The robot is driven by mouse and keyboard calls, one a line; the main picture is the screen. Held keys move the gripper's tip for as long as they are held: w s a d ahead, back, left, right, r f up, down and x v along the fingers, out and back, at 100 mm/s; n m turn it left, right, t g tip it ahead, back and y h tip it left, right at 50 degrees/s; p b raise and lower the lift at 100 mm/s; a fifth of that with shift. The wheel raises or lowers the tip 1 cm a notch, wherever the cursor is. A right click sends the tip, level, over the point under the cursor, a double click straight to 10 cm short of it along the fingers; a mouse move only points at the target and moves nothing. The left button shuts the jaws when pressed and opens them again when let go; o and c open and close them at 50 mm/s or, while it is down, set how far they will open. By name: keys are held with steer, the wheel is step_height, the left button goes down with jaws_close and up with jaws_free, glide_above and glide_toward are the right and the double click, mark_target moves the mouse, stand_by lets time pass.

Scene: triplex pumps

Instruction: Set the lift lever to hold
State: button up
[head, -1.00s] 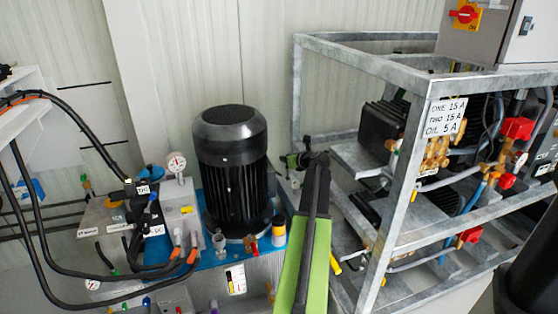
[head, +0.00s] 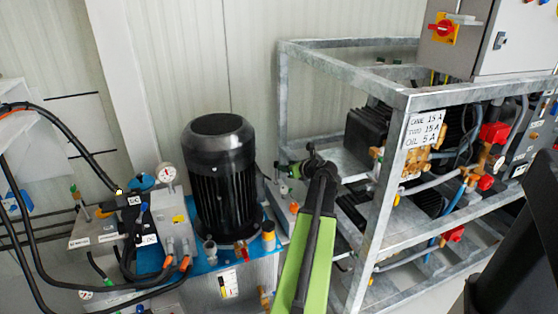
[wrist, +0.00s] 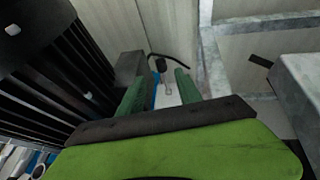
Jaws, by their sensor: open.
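My gripper (head: 290,169) is by the near corner of the pump frame, right of the black motor. In the wrist view its two green fingers (wrist: 160,82) are apart with nothing held. Beyond and between the fingertips stands a small dark knob (wrist: 160,65) with a thin black curved rod beside it and a pale stem below. It may be the lift lever, but I cannot tell. I see no readable hold mark. The small labels on the valve block (head: 134,200) at the left are too small to read surely.
The black motor (head: 219,178) stands left of my gripper, close by in the wrist view (wrist: 62,70). The galvanised frame (head: 375,215) with pumps stands to the right. Black hoses (head: 72,140) loop at the left. A grey cabinet (head: 497,50) with a red switch is at upper right.

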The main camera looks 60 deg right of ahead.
steer(key=p+v, duration=0.2)
steer(key=v, duration=0.5)
